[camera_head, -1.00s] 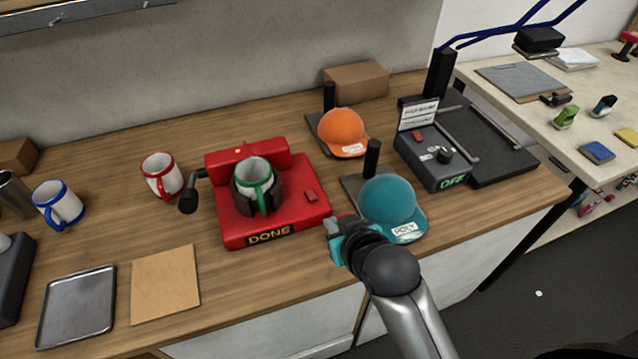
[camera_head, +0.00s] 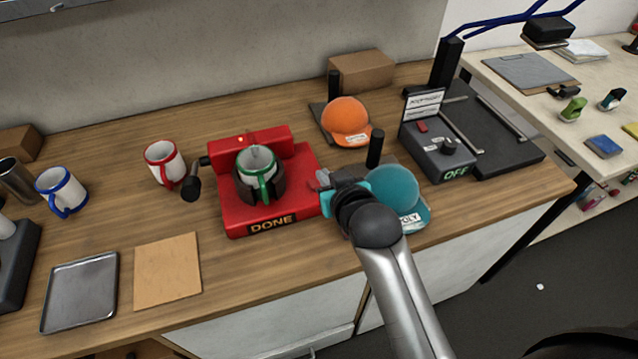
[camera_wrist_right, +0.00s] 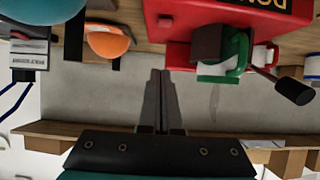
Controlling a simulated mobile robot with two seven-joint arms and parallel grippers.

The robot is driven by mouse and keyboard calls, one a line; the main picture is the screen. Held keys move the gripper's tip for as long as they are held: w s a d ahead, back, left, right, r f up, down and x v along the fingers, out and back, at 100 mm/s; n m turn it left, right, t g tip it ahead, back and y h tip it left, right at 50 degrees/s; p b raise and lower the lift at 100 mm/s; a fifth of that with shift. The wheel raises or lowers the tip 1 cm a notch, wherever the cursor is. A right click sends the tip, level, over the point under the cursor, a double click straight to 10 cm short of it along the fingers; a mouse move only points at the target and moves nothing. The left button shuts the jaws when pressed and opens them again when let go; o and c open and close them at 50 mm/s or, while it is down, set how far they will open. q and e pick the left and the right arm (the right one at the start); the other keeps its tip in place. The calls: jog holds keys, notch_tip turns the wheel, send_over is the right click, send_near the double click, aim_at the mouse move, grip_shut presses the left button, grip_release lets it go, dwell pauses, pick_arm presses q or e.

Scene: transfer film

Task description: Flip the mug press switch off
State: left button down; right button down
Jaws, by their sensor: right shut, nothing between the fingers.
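The red mug press (camera_head: 235,215) stands on the wooden counter, with a "DONE" sign on its front and a black-knobbed lever (camera_head: 191,187) at its left. A white mug with a green rim and handle (camera_head: 264,180) sits in it. My right gripper (camera_head: 322,181) is at the press's right side, shut and empty, and covers the place of the small red switch in the head view. In the right wrist view, a small red switch (camera_wrist_right: 165,20) shows on the press, apart from the shut fingertips (camera_wrist_right: 160,74). My left gripper is not in view.
A teal cap (camera_head: 393,187) stands close to my right wrist and an orange cap (camera_head: 346,116) behind it. A dark machine marked "OFF" (camera_head: 437,160) is at the right. A red-rimmed mug (camera_head: 160,158), a cork-coloured mat (camera_head: 167,270) and a metal tray (camera_head: 80,292) lie left.

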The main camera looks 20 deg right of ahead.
send_over(319, 185)
jog(key=shift+s+a+f+b, duration=0.15)
jog(key=shift+s+f+b, duration=0.05)
jog(key=shift+f, duration=0.45)
jog(key=shift+s+a+f+b, duration=0.15)
jog(key=shift+s+f, duration=0.05)
jog(key=shift+f, duration=0.4)
jog(key=f, duration=0.2)
jog(key=shift+s+f, duration=0.25)
jog(key=shift+f, duration=0.05)
jog(key=shift+s+f+b, duration=0.2)
jog(key=shift+f+b, duration=0.1)
jog(key=shift+f, duration=0.4)
jog(key=shift+s+f+t+b, duration=0.15)
jog(key=shift+f+t+b, duration=0.25)
jog(key=shift+b, duration=0.25)
